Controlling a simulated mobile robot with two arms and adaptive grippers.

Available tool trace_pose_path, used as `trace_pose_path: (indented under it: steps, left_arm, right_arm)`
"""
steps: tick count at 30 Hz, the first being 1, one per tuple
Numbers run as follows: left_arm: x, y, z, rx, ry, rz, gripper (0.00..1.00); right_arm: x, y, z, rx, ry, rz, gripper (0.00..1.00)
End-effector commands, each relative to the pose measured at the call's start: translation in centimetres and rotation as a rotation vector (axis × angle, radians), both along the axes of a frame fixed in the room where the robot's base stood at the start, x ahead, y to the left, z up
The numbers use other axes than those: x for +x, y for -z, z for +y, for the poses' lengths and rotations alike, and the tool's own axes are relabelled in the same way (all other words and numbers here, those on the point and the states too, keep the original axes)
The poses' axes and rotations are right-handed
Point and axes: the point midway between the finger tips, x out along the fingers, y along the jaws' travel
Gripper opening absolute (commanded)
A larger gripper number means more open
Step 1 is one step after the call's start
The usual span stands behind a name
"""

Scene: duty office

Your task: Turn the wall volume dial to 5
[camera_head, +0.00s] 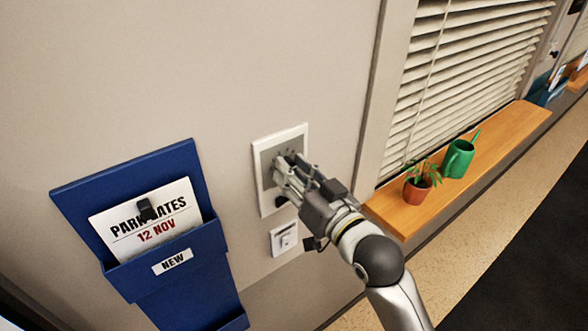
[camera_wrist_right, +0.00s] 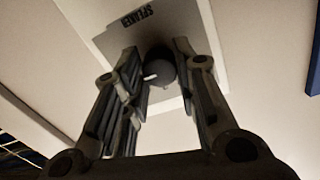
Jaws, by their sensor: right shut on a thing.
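The volume dial (camera_wrist_right: 161,70) is a dark round knob on a grey wall plate (camera_wrist_right: 188,20) marked SPEAKER. A short white pointer mark shows at the dial's lower left in the wrist view. No scale numbers are readable. In the head view the plate (camera_head: 265,165) has a white frame, and my fingers cover the dial. My right gripper (camera_head: 284,168) reaches the plate from the lower right and is shut on the dial, with its fingers (camera_wrist_right: 158,75) on either side of it. My left gripper is not in view.
A small white switch (camera_head: 284,238) is below the plate. A blue wall holder (camera_head: 180,255) with a card (camera_head: 150,218) hangs to the left. A wooden sill (camera_head: 400,212) at right bears a potted plant (camera_head: 417,192) and a green watering can (camera_head: 458,160).

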Motion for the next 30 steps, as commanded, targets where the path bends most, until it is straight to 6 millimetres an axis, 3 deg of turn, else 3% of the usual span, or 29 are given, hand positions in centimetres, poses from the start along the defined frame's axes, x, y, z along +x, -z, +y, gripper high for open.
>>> trace_pose_path:
  steps: [12, 13, 18, 30]
  left_arm:
    - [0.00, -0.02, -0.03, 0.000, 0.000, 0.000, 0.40]
    - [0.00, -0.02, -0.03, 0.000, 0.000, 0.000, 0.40]
    - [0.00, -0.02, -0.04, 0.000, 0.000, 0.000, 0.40]
    - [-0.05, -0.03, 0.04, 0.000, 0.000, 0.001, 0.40]
  right_arm:
    - [-0.02, 0.29, 0.06, 0.005, -0.002, 0.012, 0.04]
    - [-0.02, 0.29, 0.06, 0.005, -0.002, 0.012, 0.30]
    - [-0.01, 0.22, 0.04, 0.005, -0.001, 0.009, 0.50]
    - [-0.43, 0.17, -0.32, 0.004, 0.000, 0.006, 0.50]
